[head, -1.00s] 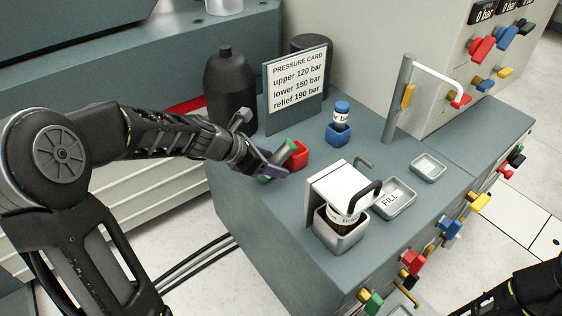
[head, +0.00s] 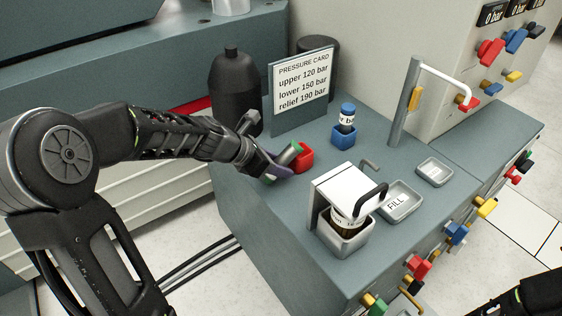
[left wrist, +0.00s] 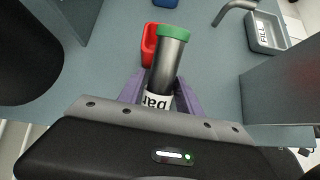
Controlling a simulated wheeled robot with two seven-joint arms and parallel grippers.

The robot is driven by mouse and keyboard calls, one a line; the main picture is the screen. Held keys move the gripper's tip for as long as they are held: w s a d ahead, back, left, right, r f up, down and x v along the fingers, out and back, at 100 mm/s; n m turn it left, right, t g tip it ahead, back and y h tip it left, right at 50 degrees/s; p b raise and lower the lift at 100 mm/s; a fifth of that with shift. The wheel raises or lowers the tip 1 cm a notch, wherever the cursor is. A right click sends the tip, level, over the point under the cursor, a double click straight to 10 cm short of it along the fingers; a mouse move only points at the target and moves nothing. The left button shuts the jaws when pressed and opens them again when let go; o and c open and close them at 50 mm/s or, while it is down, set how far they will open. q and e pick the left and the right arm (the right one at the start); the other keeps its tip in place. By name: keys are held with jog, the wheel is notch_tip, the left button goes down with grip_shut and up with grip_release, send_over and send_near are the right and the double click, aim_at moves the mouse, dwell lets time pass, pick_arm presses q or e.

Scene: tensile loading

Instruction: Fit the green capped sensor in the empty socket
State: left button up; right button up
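The green capped sensor (left wrist: 169,68) is a grey cylinder with a green cap and a white "bar" label. My left gripper (left wrist: 160,95) has its purple fingers on both sides of it, shut on it. In the head view the sensor (head: 287,156) is tilted in the left gripper (head: 279,163), just left of a red socket (head: 305,158). The red socket (left wrist: 149,42) is behind and left of the sensor in the wrist view; its inside is partly hidden. A blue socket (head: 342,137) holds a blue capped sensor (head: 347,116).
A white-topped fixture (head: 345,190) with a black handle stands over a grey cup (head: 345,243) holding a labelled vial. Grey trays (head: 400,201) (head: 434,171), a post (head: 404,110), a pressure card (head: 301,85) and a black bottle (head: 234,88) stand around. My right arm shows at bottom right.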

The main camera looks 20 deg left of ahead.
pick_arm(q)
grip_shut()
jog(key=shift+r, duration=0.15)
pick_arm(e)
jog(key=shift+r, duration=0.15)
